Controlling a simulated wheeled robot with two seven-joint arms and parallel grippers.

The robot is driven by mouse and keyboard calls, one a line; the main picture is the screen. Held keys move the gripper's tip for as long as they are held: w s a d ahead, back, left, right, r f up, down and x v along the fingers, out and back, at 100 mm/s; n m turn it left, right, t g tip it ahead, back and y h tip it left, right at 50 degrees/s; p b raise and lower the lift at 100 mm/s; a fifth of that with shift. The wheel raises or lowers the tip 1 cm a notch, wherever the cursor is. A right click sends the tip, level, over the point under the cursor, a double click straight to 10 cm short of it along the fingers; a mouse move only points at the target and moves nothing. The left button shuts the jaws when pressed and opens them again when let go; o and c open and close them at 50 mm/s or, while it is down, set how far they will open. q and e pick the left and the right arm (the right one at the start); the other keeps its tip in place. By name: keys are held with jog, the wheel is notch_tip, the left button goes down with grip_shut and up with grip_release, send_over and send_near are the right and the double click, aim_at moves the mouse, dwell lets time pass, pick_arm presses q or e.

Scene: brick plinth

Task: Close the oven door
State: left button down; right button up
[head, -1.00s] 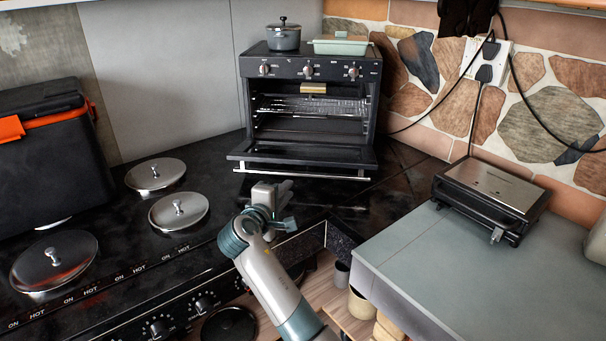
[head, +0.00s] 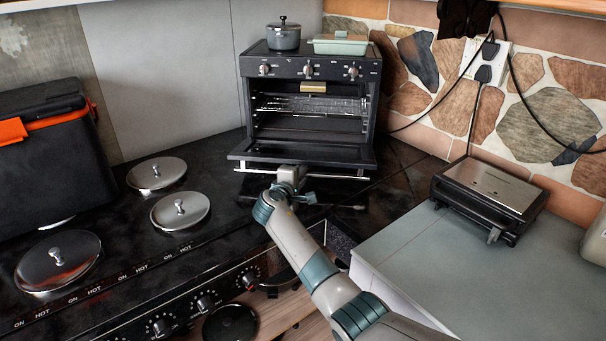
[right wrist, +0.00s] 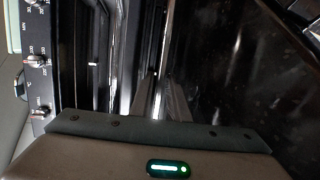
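The black oven (head: 310,68) stands at the back of the counter with its door (head: 300,152) swung down and open. The silver door handle (head: 345,176) runs along the door's front edge. My right gripper (head: 291,172) is at the front edge of the door, close to the handle, and hides part of it. In the right wrist view, the right gripper's two dark fingers (right wrist: 160,98) stand apart with a bright bar showing between them. Whether they touch the handle cannot be told. My left gripper is not in view.
A pot (head: 283,35) and a pale green dish (head: 338,45) sit on the oven. Several metal lids (head: 180,211) lie on the black hob at left. A grill (head: 488,196) stands on the grey counter (head: 440,270) at right. A black and orange box (head: 45,150) is at far left.

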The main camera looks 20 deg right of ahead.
jog(key=shift+w, duration=0.1)
jog(key=shift+c, duration=0.3)
grip_shut()
dwell(1.2)
